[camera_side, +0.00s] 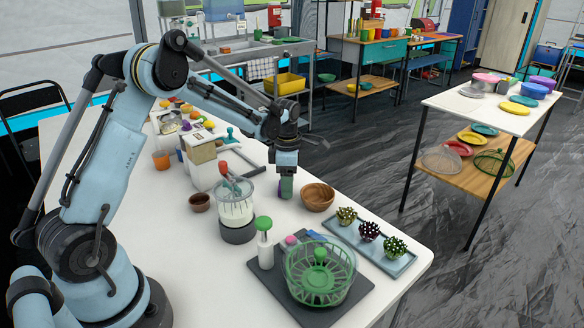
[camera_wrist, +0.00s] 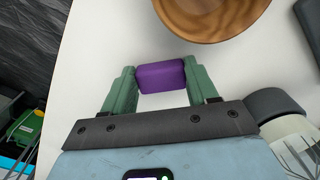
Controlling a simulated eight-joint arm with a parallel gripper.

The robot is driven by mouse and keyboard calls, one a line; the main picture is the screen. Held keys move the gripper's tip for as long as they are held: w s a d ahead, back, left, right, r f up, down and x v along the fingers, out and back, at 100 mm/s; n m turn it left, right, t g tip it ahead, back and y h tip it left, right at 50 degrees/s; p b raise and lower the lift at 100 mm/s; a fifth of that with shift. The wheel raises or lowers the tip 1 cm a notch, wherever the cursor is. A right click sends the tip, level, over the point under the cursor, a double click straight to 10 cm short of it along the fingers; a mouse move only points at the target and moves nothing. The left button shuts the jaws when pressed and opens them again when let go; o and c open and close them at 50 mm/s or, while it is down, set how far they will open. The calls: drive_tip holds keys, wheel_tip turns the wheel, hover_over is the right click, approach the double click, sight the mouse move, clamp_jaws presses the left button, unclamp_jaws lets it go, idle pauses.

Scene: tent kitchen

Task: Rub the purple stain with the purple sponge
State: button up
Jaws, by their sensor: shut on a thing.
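The purple sponge (camera_wrist: 161,77) is between the two green fingers of my gripper (camera_wrist: 160,82) in the wrist view. My gripper is shut on it, with a finger on each side. In the side view my gripper (camera_side: 287,188) points down over the white table, between the whisk container and the wooden bowl. The sponge is mostly hidden there. I cannot make out the purple stain in either view.
A wooden bowl (camera_side: 317,197) stands just right of my gripper; it also shows in the wrist view (camera_wrist: 205,18). A clear container with a whisk (camera_side: 236,212) stands to the left.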

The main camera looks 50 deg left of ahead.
drive_tip(key=shift+a+r, duration=0.1)
drive_tip(key=shift+r, duration=3.85)
